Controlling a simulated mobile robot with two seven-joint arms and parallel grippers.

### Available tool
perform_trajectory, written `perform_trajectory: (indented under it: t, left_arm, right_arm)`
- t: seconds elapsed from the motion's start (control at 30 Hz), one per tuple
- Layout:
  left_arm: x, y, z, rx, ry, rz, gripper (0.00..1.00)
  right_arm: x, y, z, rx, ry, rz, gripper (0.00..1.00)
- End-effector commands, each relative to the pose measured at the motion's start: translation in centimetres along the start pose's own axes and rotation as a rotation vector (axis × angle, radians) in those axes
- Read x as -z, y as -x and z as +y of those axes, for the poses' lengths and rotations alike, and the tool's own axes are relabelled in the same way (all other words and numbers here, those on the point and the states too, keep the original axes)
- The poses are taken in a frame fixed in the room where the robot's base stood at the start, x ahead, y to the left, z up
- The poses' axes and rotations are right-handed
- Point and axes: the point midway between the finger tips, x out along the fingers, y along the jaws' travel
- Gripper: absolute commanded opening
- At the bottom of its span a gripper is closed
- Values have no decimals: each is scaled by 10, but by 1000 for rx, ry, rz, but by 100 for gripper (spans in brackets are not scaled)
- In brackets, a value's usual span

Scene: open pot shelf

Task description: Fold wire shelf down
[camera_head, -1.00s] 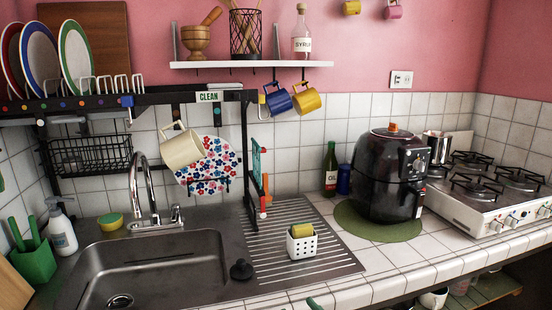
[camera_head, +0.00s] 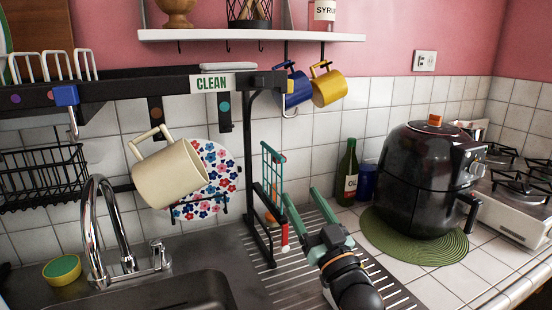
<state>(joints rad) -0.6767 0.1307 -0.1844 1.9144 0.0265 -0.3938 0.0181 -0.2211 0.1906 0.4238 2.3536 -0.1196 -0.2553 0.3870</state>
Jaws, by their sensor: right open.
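A small teal wire shelf (camera_head: 272,168) stands folded upright at the black rack's right-hand post (camera_head: 250,165), above the drainboard. A red rod with a pale tip hangs by its lower end. My right gripper (camera_head: 301,196) comes in from the bottom, with its two green fingers spread and pointing up. It is open and empty, just right of and below the wire shelf. The left finger's tip looks close to the shelf's lower edge; I cannot tell whether they touch. My left gripper is not in view.
A cream mug (camera_head: 170,175) and a flowered plate (camera_head: 205,180) hang left of the post. The faucet (camera_head: 105,235) rises over the sink. An oil bottle (camera_head: 347,172) and black air fryer (camera_head: 425,180) stand to the right. Blue and yellow mugs (camera_head: 328,88) hang above.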

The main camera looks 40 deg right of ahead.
Motion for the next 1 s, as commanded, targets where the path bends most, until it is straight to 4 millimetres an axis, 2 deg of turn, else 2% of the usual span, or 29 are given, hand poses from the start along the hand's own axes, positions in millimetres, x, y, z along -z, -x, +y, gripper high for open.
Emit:
perform_trajectory:
  t: [0.17, 0.4, 0.6, 0.8, 1.0]
  left_arm:
    - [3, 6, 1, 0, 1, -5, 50]
    - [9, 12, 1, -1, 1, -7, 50]
    - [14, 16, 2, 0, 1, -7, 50]
    - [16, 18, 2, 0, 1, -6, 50]
    - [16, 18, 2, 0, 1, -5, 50]
  right_arm:
    - [3, -24, 0, 1, 2, 4, 66]
    - [3, -70, 0, 0, 0, 1, 66]
    - [2, -102, 0, 0, 1, 0, 66]
    - [0, -118, 0, 0, 0, -1, 66]
    - [0, -121, 0, 0, 0, -2, 66]
